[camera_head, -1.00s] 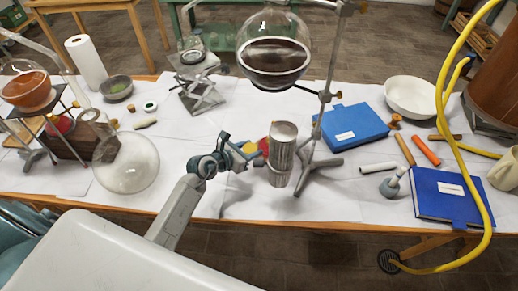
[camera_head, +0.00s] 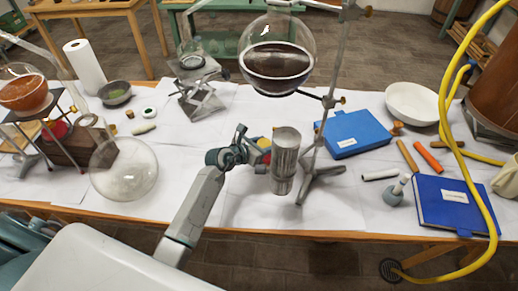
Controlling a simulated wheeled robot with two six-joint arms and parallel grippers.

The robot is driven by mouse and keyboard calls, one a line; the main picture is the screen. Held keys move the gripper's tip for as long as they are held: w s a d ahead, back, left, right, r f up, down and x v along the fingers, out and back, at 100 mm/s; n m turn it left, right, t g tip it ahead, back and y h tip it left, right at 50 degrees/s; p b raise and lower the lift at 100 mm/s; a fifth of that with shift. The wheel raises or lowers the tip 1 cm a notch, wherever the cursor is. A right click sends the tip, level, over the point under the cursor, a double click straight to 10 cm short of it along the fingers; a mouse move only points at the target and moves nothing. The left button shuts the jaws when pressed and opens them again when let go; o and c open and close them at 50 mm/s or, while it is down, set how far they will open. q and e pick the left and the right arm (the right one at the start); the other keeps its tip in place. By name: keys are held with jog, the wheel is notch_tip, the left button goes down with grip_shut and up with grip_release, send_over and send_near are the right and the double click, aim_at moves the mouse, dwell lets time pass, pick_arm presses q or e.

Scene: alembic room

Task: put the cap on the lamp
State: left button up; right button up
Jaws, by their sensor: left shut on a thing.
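My left gripper (camera_head: 252,149) is over the middle of the table, just left of an upright metal cylinder (camera_head: 286,152). It is shut on a small yellow thing (camera_head: 265,157) at its fingertips, partly hidden by the fingers; I cannot tell for sure that this is the cap. A red patch (camera_head: 264,143) shows right behind the fingertips. I cannot tell whether the cylinder is touched. A small red vessel (camera_head: 60,129) under the tripod at the left looks like a spirit lamp, partly hidden by the tripod legs. My right gripper is out of view.
A round flask of dark liquid (camera_head: 277,66) hangs on a metal stand (camera_head: 326,120) close behind the cylinder. A clear glass globe (camera_head: 124,170) lies left of my arm. Blue books (camera_head: 357,132), a white bowl (camera_head: 411,102) and a yellow hose (camera_head: 446,130) are at the right.

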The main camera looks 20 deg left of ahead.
aim_at(268, 141)
pick_arm(q)
jog(key=shift+w+d, duration=0.35)
jog(key=shift+w, duration=0.35)
jog(key=shift+w+d, duration=0.2)
jog(key=shift+w, duration=0.35)
jog(key=shift+w+d, duration=0.2)
jog(key=shift+w, duration=0.2)
jog(key=shift+w+d, duration=0.1)
jog(key=shift+w, duration=0.05)
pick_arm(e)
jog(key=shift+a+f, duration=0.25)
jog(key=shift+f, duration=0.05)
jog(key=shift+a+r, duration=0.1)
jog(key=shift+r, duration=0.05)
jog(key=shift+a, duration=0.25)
pick_arm(q)
jog(key=shift+f, duration=0.3)
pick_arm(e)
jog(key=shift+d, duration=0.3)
pick_arm(q)
jog(key=shift+f+b, duration=0.3)
jog(key=shift+f, duration=0.05)
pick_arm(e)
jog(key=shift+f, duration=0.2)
